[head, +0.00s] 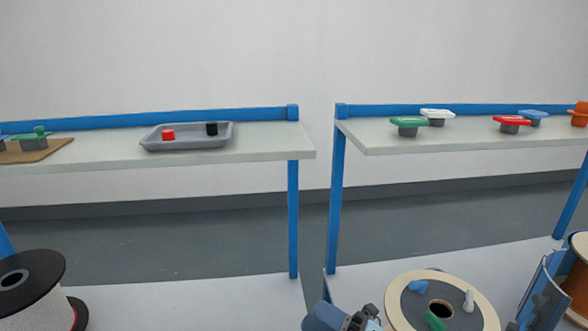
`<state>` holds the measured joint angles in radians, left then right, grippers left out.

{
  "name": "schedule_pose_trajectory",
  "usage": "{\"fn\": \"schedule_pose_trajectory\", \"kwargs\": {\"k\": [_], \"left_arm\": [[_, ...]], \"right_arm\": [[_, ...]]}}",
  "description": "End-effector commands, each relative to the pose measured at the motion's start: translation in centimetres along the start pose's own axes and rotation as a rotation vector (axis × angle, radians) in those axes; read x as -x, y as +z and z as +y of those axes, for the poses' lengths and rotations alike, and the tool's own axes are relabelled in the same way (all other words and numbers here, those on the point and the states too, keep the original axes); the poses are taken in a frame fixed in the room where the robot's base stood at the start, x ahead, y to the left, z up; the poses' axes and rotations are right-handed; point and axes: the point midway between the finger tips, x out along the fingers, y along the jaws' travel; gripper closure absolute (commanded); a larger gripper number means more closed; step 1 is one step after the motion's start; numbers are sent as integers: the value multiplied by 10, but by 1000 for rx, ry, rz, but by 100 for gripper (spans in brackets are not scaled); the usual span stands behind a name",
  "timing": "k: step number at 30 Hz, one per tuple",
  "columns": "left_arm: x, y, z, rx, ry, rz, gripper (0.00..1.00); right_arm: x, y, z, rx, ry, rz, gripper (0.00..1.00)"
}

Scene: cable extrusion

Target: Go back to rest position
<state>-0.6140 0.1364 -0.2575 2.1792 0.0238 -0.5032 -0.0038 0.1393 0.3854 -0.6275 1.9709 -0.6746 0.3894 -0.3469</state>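My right gripper (368,316) shows only in part at the bottom edge, right of centre, as a blue-grey body with dark parts. It is beside the left rim of a spool (482,301) with a pale outer ring and a dark face. Its fingers are too small and cut off to tell whether they are open or shut, and I see nothing clearly held. My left gripper is not in view.
Two pale tables with blue frames stand ahead, a gap between them. The left table (270,145) bears a grey tray (185,144) with a red and a black piece. The right table (375,142) bears several coloured pieces. A black-flanged spool (50,265) stands lower left.

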Motion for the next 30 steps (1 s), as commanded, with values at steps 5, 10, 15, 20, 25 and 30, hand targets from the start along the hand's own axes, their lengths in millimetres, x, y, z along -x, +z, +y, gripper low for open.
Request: {"fn": "schedule_pose_trajectory", "kwargs": {"k": [5,10,15,20,25,30], "left_arm": [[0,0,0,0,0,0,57],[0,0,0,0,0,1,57],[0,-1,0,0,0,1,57],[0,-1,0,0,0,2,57],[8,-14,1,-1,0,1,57],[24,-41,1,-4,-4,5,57]], "right_arm": [[48,11,-25,-385,18,-362,64],[111,10,-60,-746,18,-696,64],[176,-11,-94,-1060,10,-987,64],[226,-39,-117,-1288,1,-1200,64],[256,-66,-118,-1454,-5,-1358,64],[246,-65,-93,-1440,-11,-1360,64]]}}
